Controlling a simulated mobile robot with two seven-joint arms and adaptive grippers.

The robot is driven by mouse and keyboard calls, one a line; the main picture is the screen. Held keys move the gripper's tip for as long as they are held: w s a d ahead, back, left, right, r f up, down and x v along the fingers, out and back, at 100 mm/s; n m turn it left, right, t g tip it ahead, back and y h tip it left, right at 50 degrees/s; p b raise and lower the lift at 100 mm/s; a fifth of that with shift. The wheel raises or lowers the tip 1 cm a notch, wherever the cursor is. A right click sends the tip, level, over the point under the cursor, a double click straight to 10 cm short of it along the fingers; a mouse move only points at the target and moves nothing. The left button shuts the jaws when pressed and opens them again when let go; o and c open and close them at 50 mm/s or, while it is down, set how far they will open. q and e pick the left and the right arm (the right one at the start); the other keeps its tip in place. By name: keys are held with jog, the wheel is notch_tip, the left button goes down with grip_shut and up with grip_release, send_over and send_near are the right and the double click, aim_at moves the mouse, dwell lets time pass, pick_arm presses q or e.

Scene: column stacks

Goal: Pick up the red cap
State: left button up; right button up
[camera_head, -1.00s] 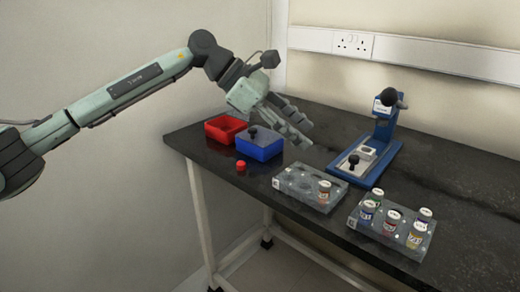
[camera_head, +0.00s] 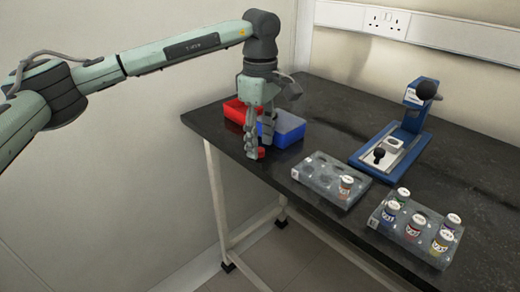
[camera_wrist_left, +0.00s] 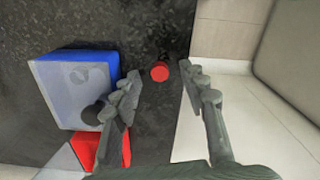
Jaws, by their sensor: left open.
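The small red cap (camera_head: 261,153) lies on the dark bench top near its left front edge. In the left wrist view the red cap (camera_wrist_left: 160,71) shows whole, between and beyond the open fingertips. My left gripper (camera_head: 255,150) points down at the cap and partly covers it in the head view. In the left wrist view the gripper (camera_wrist_left: 160,92) is open with nothing visible in its grasp. I cannot tell whether the fingers touch the cap. My right gripper is out of view.
A blue box (camera_head: 288,126) and a red box (camera_head: 234,110) stand close beside my left gripper. A clear rack (camera_head: 318,180) with one vial, another rack (camera_head: 405,238) with several vials, and a blue stand (camera_head: 390,148) are to the right. The bench edge is very close.

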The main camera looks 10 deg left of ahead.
pick_arm(q)
jog(key=shift+f, duration=0.55)
jog(key=shift+c, duration=0.6)
jog(key=c, duration=0.6)
jog(key=shift+r, duration=0.2)
jog(key=shift+c, duration=0.2)
